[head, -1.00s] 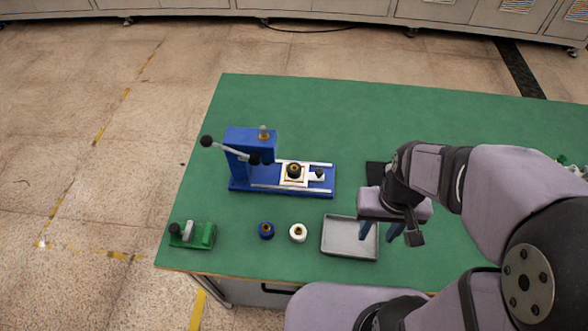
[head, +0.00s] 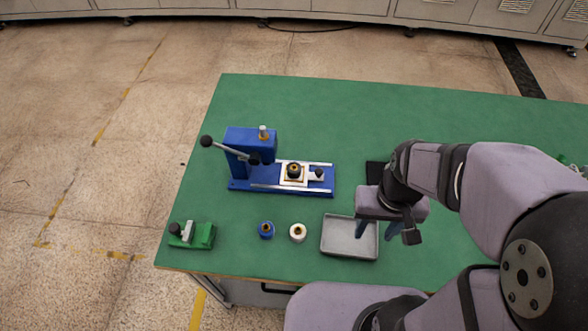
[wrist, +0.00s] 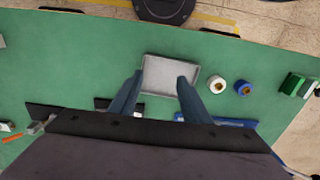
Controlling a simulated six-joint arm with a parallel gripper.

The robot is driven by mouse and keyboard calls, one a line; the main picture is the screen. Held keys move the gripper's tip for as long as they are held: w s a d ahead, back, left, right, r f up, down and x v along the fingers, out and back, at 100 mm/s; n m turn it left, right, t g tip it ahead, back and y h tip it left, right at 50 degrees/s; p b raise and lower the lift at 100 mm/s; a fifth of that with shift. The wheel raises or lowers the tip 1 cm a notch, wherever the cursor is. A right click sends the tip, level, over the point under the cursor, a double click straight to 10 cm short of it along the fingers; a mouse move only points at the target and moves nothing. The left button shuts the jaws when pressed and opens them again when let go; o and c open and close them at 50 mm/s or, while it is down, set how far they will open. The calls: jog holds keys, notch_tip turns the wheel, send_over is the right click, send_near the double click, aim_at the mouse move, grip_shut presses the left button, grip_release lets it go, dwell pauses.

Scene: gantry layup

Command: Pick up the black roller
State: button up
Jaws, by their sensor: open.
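The black roller (head: 294,170) has a brass-coloured centre and sits upright in a pale square holder on the slide of the blue press (head: 240,186). My gripper (head: 376,230) is to the right of the press and nearer the table's front edge, above the grey tray. Its blue fingers are apart with nothing between them. In the wrist view, the fingers (wrist: 160,78) frame the grey tray. Part of the blue press (wrist: 236,122) shows there behind my gripper body, and the black roller is hidden.
A blue roller (head: 266,229) and a white roller (head: 298,232) stand left of the empty grey tray (head: 350,256). A green clamp fixture (head: 203,236) is at the front left. The press lever (head: 225,148) sticks out leftward. The green table (head: 300,110) is clear behind the press.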

jog(key=w+a+m+t+y+p, duration=0.2)
jog(key=w+a, duration=0.4)
jog(key=a, duration=0.3)
jog(key=w+a+m+t+y+p, duration=0.1)
jog(key=w+a+p, duration=0.3)
jog(key=a, duration=0.6)
jog(key=m+t+h, duration=0.4)
jog(key=m+h, duration=0.1)
jog(key=h, duration=0.1)
send_near(296, 165)
jog(key=s+a+f, duration=0.1)
jog(key=a+f, duration=0.1)
jog(key=s+a+f, duration=0.2)
jog(key=shift+f, duration=0.25)
jog(key=shift+w+d+f+t+h+b, duration=0.1)
jog(key=shift+f+t+h+b, duration=0.1)
jog(key=shift+t+h+b, duration=0.3)
jog(key=shift+w+d+t+h+b, duration=0.1)
jog(key=shift+d+t+h+b, duration=0.1)
jog(key=shift+t+h+b, duration=0.7)
jog(key=shift+w+d+r+h+b, duration=0.15)
jog(key=shift+h+b, duration=0.3)
jog(key=shift+h, duration=0.45)
jog(key=shift+w+r+n+t+h, duration=0.15)
jog(key=shift+r+n+t+h, duration=0.2)
jog(key=shift+r, duration=0.2)
jog(key=shift+p+x, duration=0.75)
jog(key=shift+x, duration=0.8)
jog(key=shift+p+x, duration=1)
jog(key=shift+x, duration=1.15)
